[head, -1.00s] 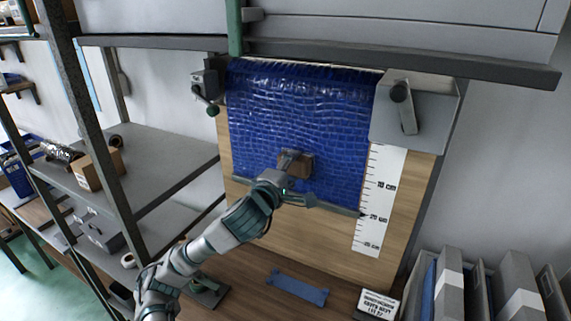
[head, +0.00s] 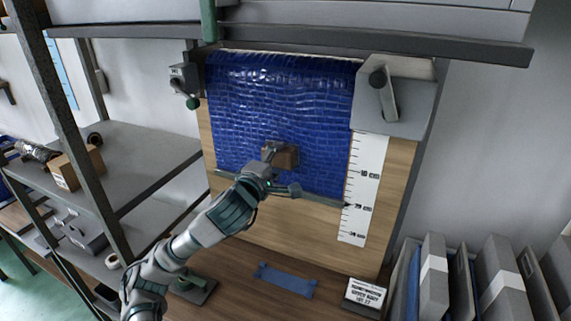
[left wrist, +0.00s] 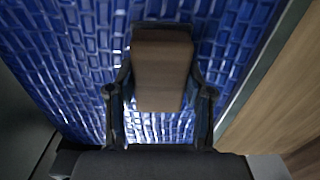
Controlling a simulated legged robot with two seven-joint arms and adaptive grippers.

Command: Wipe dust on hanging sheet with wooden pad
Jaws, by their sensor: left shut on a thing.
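The hanging sheet (head: 285,100) is blue with an embossed, crocodile-like pattern and hangs in front of a wooden board. A bar runs along its bottom edge. The brown wooden pad (head: 286,156) is at the lower middle of the sheet. My left gripper (head: 272,152) is shut on the pad. In the left wrist view the pad (left wrist: 162,70) sits between the two fingers (left wrist: 160,110), with the sheet (left wrist: 60,45) close behind it. I cannot tell whether the pad touches the sheet. No dust can be made out. My right gripper is not in view.
A white ruler scale (head: 362,190) is on the board (head: 290,225) right of the sheet. Grey clamps with levers stand at the top left and top right (head: 395,95). A blue strip (head: 286,280) and a small sign (head: 364,296) are on the bench. Binders (head: 435,275) stand at right.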

